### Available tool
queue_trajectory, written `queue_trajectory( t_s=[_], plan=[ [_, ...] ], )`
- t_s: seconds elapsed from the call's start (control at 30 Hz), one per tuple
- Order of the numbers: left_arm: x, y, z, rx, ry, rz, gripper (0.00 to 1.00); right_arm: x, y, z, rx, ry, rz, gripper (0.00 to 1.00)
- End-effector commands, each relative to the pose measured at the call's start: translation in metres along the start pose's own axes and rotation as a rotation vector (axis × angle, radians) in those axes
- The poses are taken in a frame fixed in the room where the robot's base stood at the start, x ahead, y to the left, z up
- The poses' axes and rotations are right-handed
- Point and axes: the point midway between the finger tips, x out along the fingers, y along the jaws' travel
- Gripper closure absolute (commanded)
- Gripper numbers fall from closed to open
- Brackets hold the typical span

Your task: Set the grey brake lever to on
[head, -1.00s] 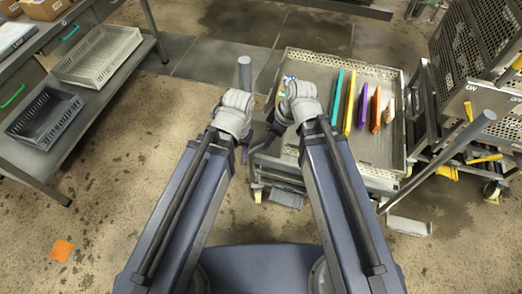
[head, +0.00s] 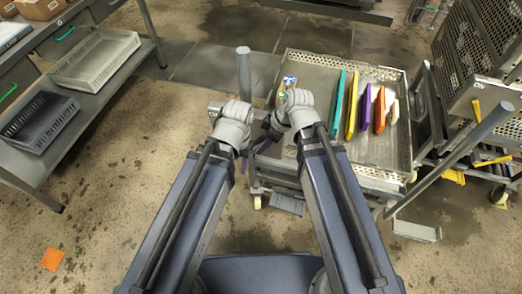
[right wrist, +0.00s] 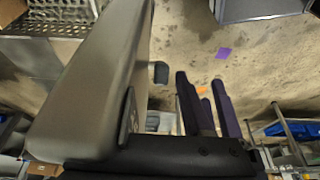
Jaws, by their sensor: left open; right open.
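My left gripper (head: 262,147) is open and empty, low near the left front corner of the tray cart. My right gripper (head: 271,127) is open just above it, partly hidden by its own wrist. I cannot pick out the grey brake lever for certain. A grey pedal-like part (head: 287,203) sits low at the cart's front, apart from both grippers. A similar grey part (head: 416,231) is low at the right. An "ON" label (head: 479,86) shows on the rack at the right. The right wrist view shows dark fingers beside a large grey surface, which I cannot identify.
The cart's tray (head: 385,157) holds several coloured upright pieces. Grey posts rise at its left (head: 244,72) and right (head: 478,132). A perforated rack with yellow handles (head: 476,110) stands right. A bench (head: 110,98) with trays stands left. Floor between bench and cart is clear.

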Motion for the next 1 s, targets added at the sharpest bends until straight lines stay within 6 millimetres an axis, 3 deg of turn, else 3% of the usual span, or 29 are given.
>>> queue_trajectory(
  t_s=[0.03, 0.13, 0.47, 0.9, 1.0],
  plan=[
    [0.012, 0.001, -0.001, 0.000, 0.000, 0.000, 0.50, 0.013, 0.001, 0.002, -0.001, 0.000, 0.000, 0.50],
    [0.019, 0.002, -0.001, 0.000, 0.000, 0.000, 0.50, 0.020, 0.000, 0.001, 0.000, 0.000, 0.000, 0.50],
    [0.020, 0.002, -0.001, 0.000, 0.000, 0.000, 0.50, 0.022, 0.000, 0.000, 0.001, 0.000, 0.000, 0.50],
    [0.020, 0.002, -0.001, 0.000, 0.000, 0.000, 0.50, 0.022, 0.000, 0.000, 0.001, 0.000, 0.000, 0.98],
    [0.020, 0.002, -0.001, 0.000, 0.000, 0.000, 0.50, 0.022, 0.000, 0.000, 0.001, 0.000, 0.000, 1.00]
  ],
)
